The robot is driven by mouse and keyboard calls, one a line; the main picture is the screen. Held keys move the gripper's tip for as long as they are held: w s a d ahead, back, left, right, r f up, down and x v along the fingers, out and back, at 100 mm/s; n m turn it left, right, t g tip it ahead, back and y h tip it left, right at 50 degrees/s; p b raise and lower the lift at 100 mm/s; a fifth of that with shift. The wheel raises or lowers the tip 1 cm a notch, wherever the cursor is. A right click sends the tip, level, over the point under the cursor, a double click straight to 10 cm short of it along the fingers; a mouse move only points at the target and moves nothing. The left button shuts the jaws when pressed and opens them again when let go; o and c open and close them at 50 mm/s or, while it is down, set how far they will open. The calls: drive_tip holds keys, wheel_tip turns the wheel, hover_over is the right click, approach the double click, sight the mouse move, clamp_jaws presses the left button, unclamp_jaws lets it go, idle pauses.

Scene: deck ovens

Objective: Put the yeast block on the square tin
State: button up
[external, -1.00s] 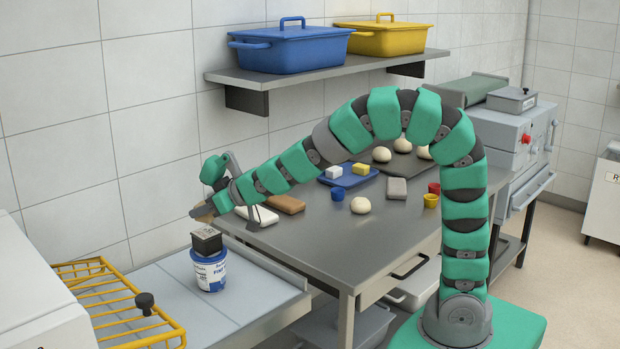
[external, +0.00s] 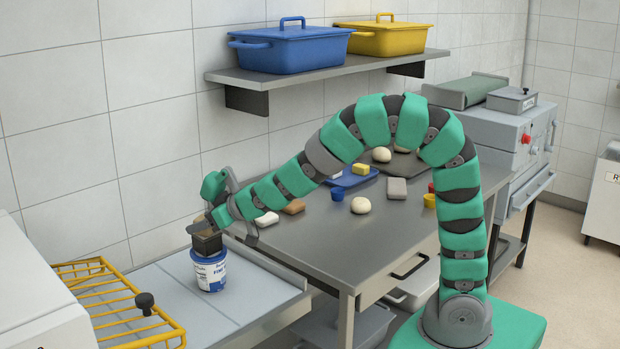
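The square tin (external: 207,246) is a small dark box on top of a white and blue can (external: 209,271), which stands on the pale grey surface at the lower left. My gripper (external: 203,228) is directly over the tin, pointing down and left. It appears shut on the yeast block, a small tan-brown block, now low at the tin's top. The fingers hide most of the block, and I cannot tell whether it touches the tin.
A yellow wire rack (external: 115,300) with a black knob stands left of the can. The steel table (external: 310,240) behind holds a blue tray (external: 350,180), several blocks, dough balls and small cups. A shelf (external: 330,70) above carries blue and yellow bins.

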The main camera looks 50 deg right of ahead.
drive_tip(key=shift+r, duration=0.1)
drive_tip(key=shift+s+r, duration=0.1)
drive_tip(key=shift+s, duration=0.05)
drive_tip(key=v, duration=1.1)
drive_tip(key=shift+s+d+r, duration=0.15)
drive_tip(key=shift+s+d, duration=0.05)
drive_tip(key=shift+s, duration=0.05)
drive_tip(key=w+d+r+m+t, duration=0.1)
drive_tip(key=d+r, duration=0.3)
drive_tip(key=r, duration=0.3)
drive_tip(key=w+d+r+h, duration=0.1)
drive_tip(key=w+d+r, duration=0.15)
drive_tip(key=r, duration=0.35)
drive_tip(key=w+d+r+m+t, duration=0.1)
drive_tip(key=d+r, duration=0.4)
drive_tip(key=r, duration=0.2)
drive_tip(key=s+d+r+m+t+h, duration=0.1)
drive_tip(key=s+d+r, duration=0.1)
drive_tip(key=d+r, duration=0.5)
drive_tip(key=s+d+r+m+t+h, duration=0.1)
drive_tip(key=s+d+r+h, duration=0.1)
drive_tip(key=d+r, duration=0.5)
wheel_tip(320, 180, up, 3)
drive_tip(key=shift+s+f+h, duration=0.2)
drive_tip(key=shift+s+h, duration=0.1)
drive_tip(key=shift+s, duration=0.5)
